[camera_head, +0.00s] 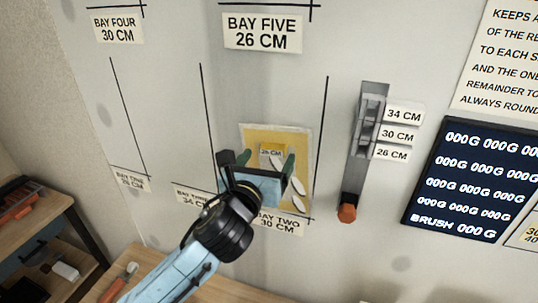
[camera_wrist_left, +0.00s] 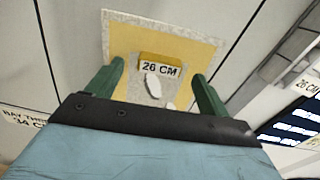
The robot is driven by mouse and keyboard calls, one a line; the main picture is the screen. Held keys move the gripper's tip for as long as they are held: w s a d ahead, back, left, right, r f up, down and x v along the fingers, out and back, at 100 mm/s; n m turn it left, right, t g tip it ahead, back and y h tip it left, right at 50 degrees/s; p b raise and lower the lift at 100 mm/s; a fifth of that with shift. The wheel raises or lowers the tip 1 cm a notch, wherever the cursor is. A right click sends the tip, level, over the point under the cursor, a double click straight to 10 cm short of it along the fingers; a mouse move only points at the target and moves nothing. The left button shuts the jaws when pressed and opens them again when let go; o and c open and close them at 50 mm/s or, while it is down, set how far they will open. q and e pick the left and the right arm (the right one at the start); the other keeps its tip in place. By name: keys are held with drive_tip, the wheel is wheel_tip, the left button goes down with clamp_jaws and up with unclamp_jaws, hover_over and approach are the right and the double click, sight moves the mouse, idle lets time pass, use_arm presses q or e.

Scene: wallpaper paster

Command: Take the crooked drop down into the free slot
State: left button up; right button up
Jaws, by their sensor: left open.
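A yellow and grey wallpaper drop (camera_head: 300,145) hangs slightly tilted on the wall above the BAY TWO 30 CM label (camera_head: 280,223). A yellow block marked 26 CM (camera_head: 272,151) sits on its face, with pale oval shapes lower down. The drop also shows in the left wrist view (camera_wrist_left: 200,48), with the block (camera_wrist_left: 160,67) between the fingers. My left gripper (camera_head: 257,168) is open in front of the drop, its green fingers on either side of the block; contact cannot be told. It hides the drop's lower left. I cannot tell which slot is free.
A dark vertical rail (camera_head: 362,150) with an orange end and 34, 30 and 26 CM tags is right of the drop. A dark readout board (camera_head: 470,180) is further right. Black lines divide the wall into bays. A wooden shelf (camera_head: 40,220) stands at left.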

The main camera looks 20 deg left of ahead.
use_arm(q)
drive_tip(key=shift+w, duration=1.05)
drive_tip(key=shift+s, duration=0.1)
drive_tip(key=c, duration=1.1)
